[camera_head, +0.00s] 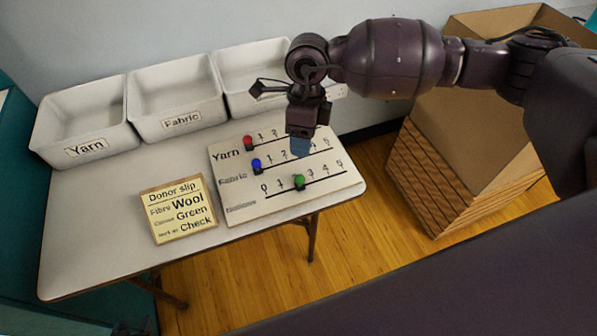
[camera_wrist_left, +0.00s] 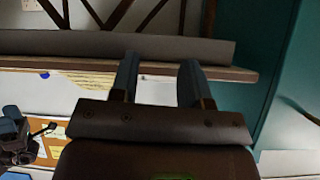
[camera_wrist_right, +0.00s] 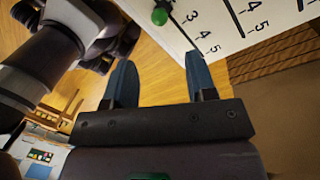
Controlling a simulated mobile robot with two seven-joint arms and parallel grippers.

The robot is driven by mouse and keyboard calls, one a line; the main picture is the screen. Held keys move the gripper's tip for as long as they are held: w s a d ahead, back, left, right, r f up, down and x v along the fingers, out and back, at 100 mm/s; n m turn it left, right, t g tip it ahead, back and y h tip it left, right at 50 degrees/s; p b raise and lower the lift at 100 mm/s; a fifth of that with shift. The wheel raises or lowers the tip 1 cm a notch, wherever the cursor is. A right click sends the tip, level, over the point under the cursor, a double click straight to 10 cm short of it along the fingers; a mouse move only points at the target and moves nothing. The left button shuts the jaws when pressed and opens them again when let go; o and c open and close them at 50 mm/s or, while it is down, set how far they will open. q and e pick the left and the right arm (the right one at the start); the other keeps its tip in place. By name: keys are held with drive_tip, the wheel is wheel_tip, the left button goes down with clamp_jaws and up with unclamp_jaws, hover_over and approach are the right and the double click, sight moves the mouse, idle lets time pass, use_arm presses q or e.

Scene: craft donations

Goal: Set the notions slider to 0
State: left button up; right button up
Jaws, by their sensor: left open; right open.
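The white slider board (camera_head: 335,185) lies on the table with three rows, Yarn, Fabric and a blurred bottom label. The green knob (camera_head: 299,182) on the bottom row stands between 1 and 3, around 2. The red knob (camera_head: 248,142) and blue knob (camera_head: 256,166) sit at the left ends of their rows. My right gripper (camera_head: 301,147) is open and empty above the board's upper rows. In the right wrist view the green knob (camera_wrist_right: 160,16) is beyond the fingertips, not touched. My left gripper (camera_wrist_left: 158,75) is open and empty, away from the board.
A donor slip (camera_head: 178,209) lies left of the board. A Yarn bin (camera_head: 85,147), a Fabric bin (camera_head: 178,125) and a third bin (camera_head: 240,102) line the table's back. A large brown box (camera_head: 430,185) stands right of the table. Bare tabletop (camera_head: 85,230) is at the left.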

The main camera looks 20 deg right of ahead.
sight(300, 176)
drive_tip(key=f, duration=0.3)
drive_tip(key=s+f+b, duration=0.1)
drive_tip(key=f, duration=0.3)
drive_tip(key=a+f, duration=0.1)
drive_tip(key=f, duration=0.2)
drive_tip(key=shift+s+a+f, duration=0.1)
drive_tip(key=shift+s+f, duration=0.15)
drive_tip(key=shift+s, duration=0.1)
drive_tip(key=shift+c, duration=0.3)
clamp_jaws()
